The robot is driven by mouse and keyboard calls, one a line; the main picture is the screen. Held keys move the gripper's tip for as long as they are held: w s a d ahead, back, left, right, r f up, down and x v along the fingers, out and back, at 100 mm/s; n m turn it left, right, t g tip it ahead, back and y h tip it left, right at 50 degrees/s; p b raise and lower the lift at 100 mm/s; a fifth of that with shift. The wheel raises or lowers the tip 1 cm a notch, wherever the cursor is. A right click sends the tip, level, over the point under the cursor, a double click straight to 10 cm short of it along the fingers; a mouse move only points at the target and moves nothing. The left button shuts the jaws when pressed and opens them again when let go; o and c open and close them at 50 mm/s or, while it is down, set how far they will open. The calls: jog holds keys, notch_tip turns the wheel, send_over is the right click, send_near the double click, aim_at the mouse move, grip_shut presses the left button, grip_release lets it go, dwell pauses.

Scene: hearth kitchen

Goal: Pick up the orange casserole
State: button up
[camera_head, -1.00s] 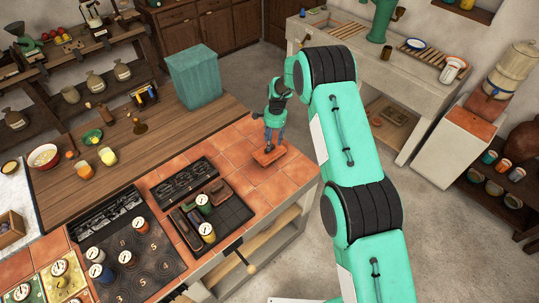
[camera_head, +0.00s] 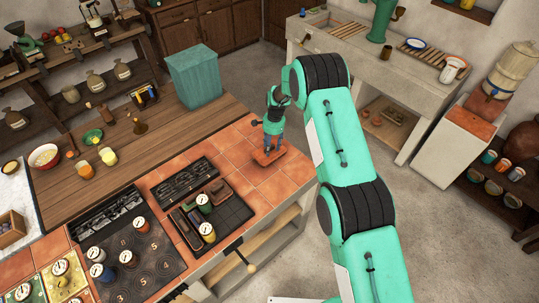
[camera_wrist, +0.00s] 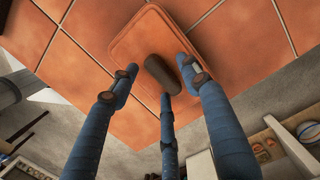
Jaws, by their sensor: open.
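The orange casserole (camera_head: 270,158) sits on the tiled counter near its right corner, under my gripper. In the wrist view the casserole (camera_wrist: 205,42) shows from above as a rounded orange rectangle with a dark brown oblong handle (camera_wrist: 162,73) on top. My gripper (camera_head: 266,149) points down over it. In the wrist view its blue fingers (camera_wrist: 158,80) are open and spread around the handle, with nothing held. I cannot tell whether any finger touches the handle or the lid.
The terracotta tiles (camera_head: 242,153) around the casserole are mostly clear. A black grill tray with jars and blocks (camera_head: 235,212) lies to its front left. A teal box (camera_head: 195,78) stands on the wooden counter behind. The counter's edge (camera_head: 300,192) is close on the right.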

grip_shut()
jog(key=shift+r, duration=0.1)
jog(key=shift+w+r, duration=0.1)
jog(key=shift+r, duration=0.05)
jog(key=shift+r, duration=1.7)
jog(key=s+d, duration=0.2)
jog(key=s, duration=0.5)
jog(key=s+d+r+b, duration=0.1)
jog(key=s+d, duration=0.1)
jog(key=s, duration=0.6)
jog(key=shift+s+d, duration=0.15)
jog(key=shift+d, duration=0.2)
jog(key=shift+r, duration=0.1)
